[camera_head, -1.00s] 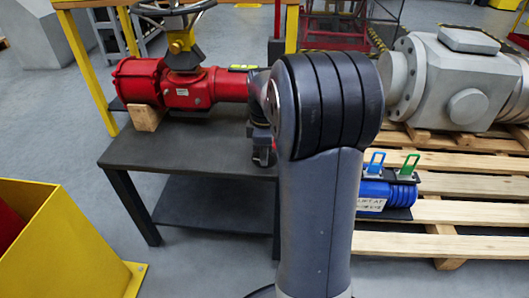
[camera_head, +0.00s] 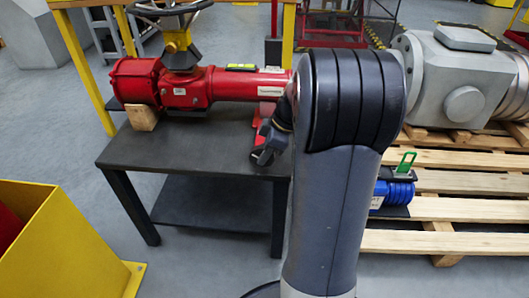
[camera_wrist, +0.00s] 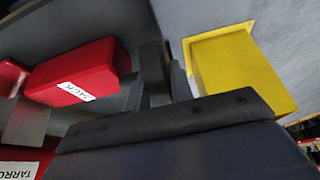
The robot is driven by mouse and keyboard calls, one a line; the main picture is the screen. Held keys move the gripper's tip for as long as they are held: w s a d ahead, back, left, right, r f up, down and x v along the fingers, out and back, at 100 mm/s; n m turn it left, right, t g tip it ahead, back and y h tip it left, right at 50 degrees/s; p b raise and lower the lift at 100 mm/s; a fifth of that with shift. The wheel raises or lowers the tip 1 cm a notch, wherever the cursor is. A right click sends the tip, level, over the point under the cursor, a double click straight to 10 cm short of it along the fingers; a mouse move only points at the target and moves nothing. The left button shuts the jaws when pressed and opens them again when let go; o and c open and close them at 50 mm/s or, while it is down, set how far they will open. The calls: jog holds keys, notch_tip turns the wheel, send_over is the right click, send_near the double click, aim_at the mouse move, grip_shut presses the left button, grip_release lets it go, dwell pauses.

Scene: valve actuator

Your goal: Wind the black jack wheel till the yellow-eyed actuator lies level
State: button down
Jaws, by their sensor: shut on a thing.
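The red actuator (camera_head: 190,87) lies across the dark table, a yellow-green level vial (camera_head: 241,67) on its top. Its left end rests on a wooden block (camera_head: 142,117); whether it lies exactly level I cannot tell. A red jack (camera_head: 266,112) stands under its right part and shows in the wrist view (camera_wrist: 76,72) with a white label. My gripper (camera_head: 266,156) is low beside the jack, at the table's front. In the wrist view my gripper (camera_wrist: 152,72) is shut on a dark part beside the jack, seemingly the black jack wheel, which is mostly hidden.
The dark table (camera_head: 180,150) has bare room left of my gripper. A yellow bin (camera_head: 75,240) stands at front left. A pallet (camera_head: 450,210) at right bears a grey valve body (camera_head: 465,75) and a blue part (camera_head: 395,192). A handwheel (camera_head: 175,8) rises above the actuator.

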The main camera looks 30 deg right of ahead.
jog(key=c, duration=1.2)
grip_release()
jog(key=shift+c, duration=0.2)
jog(key=shift+r, duration=0.1)
jog(key=p+v, duration=0.4)
jog(key=v, duration=0.6)
jog(key=shift+r, duration=0.3)
jog(key=shift+s+d, duration=0.1)
jog(key=b+x, duration=0.4)
jog(key=x, duration=0.7)
jog(key=shift+f, duration=0.2)
jog(key=shift+r, duration=0.25)
jog(key=shift+h, duration=0.3)
